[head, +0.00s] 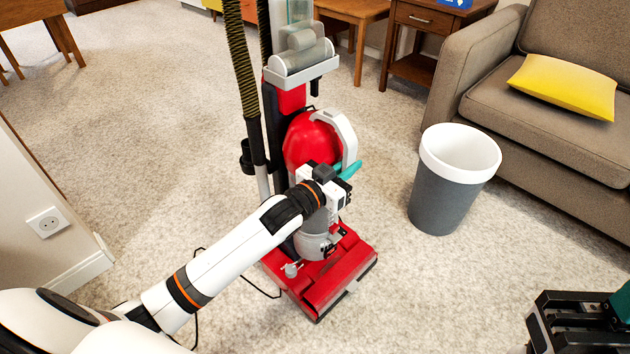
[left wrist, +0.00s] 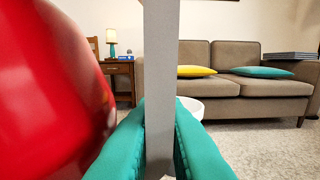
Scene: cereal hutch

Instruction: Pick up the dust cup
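The dust cup (head: 308,142) is the rounded red body with a pale grey handle (head: 349,139), seated on the front of the red upright vacuum (head: 322,277). In the left wrist view the red dust cup (left wrist: 50,85) fills the left side and its grey handle (left wrist: 159,70) stands upright in the middle. My left gripper (head: 347,170) is at the handle, its teal fingers (left wrist: 160,135) on either side and closed against it. My arm hides the lower part of the cup. My right gripper (head: 590,322) shows only partly at the bottom right corner; its fingertips are cut off.
A grey and white bin (head: 446,187) stands right of the vacuum. A brown sofa (head: 535,95) with a yellow pillow (head: 565,86) is behind it. A ribbed hose (head: 243,75) rises beside the vacuum. A wall corner (head: 60,225) stands at left. Carpet around the vacuum is mostly clear.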

